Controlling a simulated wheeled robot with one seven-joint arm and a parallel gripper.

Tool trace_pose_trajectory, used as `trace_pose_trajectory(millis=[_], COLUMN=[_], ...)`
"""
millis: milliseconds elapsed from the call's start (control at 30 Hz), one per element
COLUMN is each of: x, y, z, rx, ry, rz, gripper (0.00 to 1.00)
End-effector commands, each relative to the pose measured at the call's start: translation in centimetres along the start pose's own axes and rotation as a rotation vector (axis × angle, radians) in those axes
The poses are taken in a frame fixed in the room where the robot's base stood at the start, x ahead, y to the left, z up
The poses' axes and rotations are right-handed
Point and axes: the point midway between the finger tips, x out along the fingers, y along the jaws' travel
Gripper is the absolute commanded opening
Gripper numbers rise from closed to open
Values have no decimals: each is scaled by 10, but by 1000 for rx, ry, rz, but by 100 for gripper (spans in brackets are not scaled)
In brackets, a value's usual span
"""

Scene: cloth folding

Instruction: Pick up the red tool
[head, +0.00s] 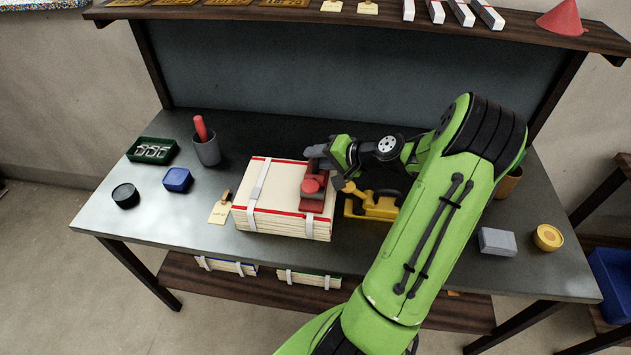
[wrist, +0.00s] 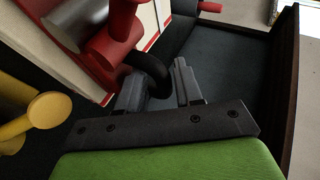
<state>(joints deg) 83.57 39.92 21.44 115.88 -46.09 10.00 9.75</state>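The red tool (head: 313,187) lies on a cream stack with red edges, near the stack's right side. It has a red base, a round red knob and a grey part. In the wrist view the red tool (wrist: 112,47) fills the upper left, with a black curved handle (wrist: 153,66) at its right. My gripper (head: 322,152) is at the tool's far end in the head view. In the wrist view my gripper (wrist: 158,82) has its two grey fingers apart, with the black handle reaching between them. I see no clear contact of both fingers on the handle.
The bound stack (head: 262,212) sits mid-table. A yellow tool (head: 372,206) stands close to its right, partly behind my arm. A cup (head: 207,150) with a red-handled item, a blue box (head: 177,180) and a black round tin (head: 126,195) stand left. A shelf (head: 330,17) overhangs the back.

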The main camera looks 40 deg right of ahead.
Motion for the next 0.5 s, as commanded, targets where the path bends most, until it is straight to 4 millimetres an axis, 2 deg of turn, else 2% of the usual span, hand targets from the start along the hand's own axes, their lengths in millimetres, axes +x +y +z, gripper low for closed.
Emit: trace_pose_trajectory(millis=[67,267,500], x=[7,7,7], y=[0,0,0], z=[0,0,0], rx=[-1,-1,0], ry=[0,2,1], rz=[0,1,1], gripper=[35,35,0])
